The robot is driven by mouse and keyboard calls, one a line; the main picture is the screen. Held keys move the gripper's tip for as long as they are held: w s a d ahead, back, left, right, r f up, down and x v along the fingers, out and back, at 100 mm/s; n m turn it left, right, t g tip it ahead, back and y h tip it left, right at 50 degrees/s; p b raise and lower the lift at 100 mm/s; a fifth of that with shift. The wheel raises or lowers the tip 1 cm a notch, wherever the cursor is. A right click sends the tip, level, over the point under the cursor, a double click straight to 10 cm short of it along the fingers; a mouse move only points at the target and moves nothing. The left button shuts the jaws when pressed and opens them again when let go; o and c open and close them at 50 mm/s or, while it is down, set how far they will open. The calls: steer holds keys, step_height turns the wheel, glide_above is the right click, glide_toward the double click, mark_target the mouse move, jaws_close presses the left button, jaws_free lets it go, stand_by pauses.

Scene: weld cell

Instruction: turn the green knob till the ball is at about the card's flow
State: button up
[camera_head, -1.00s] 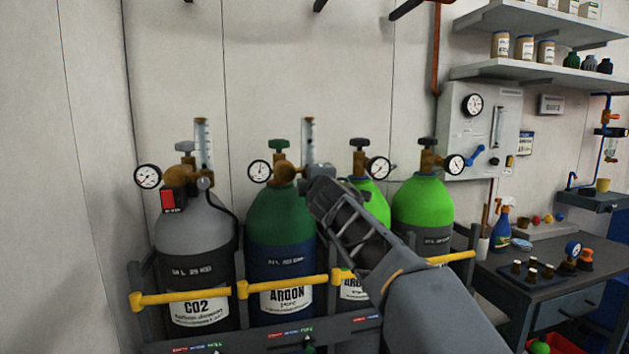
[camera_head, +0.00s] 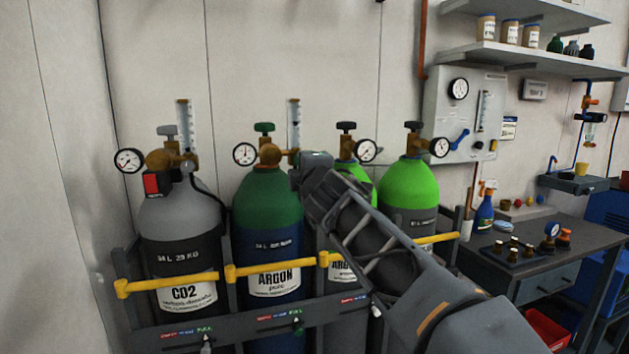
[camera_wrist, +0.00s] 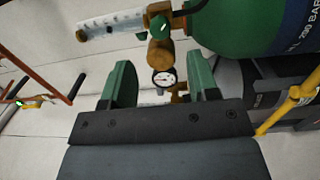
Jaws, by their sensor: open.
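The dark green argon cylinder (camera_head: 268,200) stands second from the left, with a brass regulator (camera_head: 269,154), a round gauge (camera_head: 245,154) and an upright clear flow tube (camera_head: 294,124). A green valve knob (camera_head: 263,127) tops the cylinder. In the wrist view a green knob (camera_wrist: 158,24) sits at the base of the flow tube (camera_wrist: 112,22), above the finger gap in the picture. My gripper (camera_head: 308,168) is by the tube's base, its open green fingers (camera_wrist: 160,72) apart, nothing visibly held. The ball and its level are too small to read. In the head view my gripper hides the area below the tube.
A grey CO2 cylinder (camera_head: 178,222) stands left, a bright green cylinder (camera_head: 408,188) right. A yellow rail (camera_head: 170,284) crosses in front. A wall panel (camera_head: 437,120) and a bench (camera_head: 535,238) lie right. A small wall card (camera_head: 509,127) is unreadable.

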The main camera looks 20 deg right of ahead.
steer(key=s, duration=0.6)
steer(key=shift+s+f, duration=0.15)
steer(key=shift+s, duration=0.05)
steer(key=shift+p, duration=0.35)
steer(key=s+f+m+g+p, duration=1.4)
steer(key=s+f+m+p, duration=0.2)
steer(key=s+f+m, duration=0.1)
steer(key=shift+d+f+g+y+p, duration=0.15)
steer(key=shift+f+g+y+p, duration=0.25)
steer(key=shift+f, duration=0.25)
steer(key=shift+c, duration=0.2)
